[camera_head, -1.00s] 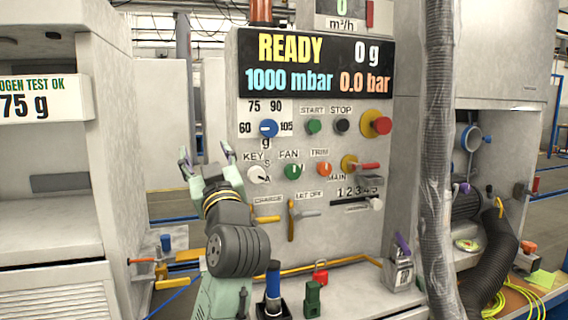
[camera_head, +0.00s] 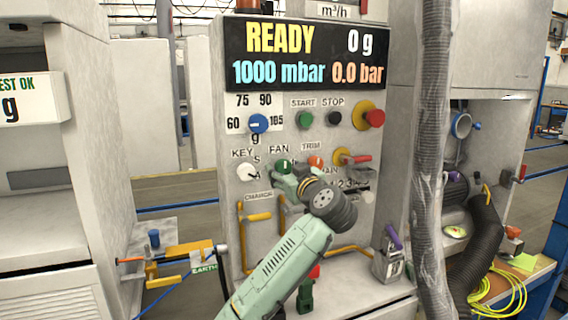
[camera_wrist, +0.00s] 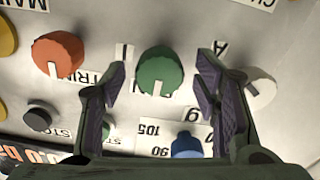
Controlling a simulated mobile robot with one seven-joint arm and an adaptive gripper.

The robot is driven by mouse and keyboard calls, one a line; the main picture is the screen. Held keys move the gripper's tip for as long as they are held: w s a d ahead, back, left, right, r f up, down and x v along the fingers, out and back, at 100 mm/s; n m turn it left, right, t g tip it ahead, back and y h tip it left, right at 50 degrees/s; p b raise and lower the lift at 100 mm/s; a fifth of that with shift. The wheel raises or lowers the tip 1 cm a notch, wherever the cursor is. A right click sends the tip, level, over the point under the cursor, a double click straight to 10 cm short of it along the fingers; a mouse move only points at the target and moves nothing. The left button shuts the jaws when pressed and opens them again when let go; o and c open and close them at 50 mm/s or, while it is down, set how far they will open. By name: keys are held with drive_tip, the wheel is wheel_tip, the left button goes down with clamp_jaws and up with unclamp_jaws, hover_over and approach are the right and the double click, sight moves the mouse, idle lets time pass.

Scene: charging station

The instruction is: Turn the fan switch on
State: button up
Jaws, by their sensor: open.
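The fan switch is a round green knob (camera_head: 283,165) under the FAN label (camera_head: 279,149) on the grey panel (camera_head: 345,215). The wrist view shows the panel upside down, with the green knob (camera_wrist: 160,72) at the middle and its white mark pointing down in that picture. My gripper (camera_head: 285,178) is at this knob and partly covers it in the head view. In the wrist view, the open fingers of my gripper (camera_wrist: 164,86) stand on either side of the knob, with gaps showing. I cannot tell how deep the fingertips reach.
A white KEY knob (camera_head: 247,172) is to the left, and an orange TRIM knob (camera_head: 315,162) is close on the right. A blue dial (camera_head: 258,123) and green START button (camera_head: 304,119) sit above. Yellow handles (camera_head: 243,235) are below. A hanging grey hose (camera_head: 431,150) is at the right.

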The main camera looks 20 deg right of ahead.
drive_tip(key=shift+w, duration=0.85)
drive_tip(key=shift+c, duration=0.2)
drive_tip(key=c, duration=1.1)
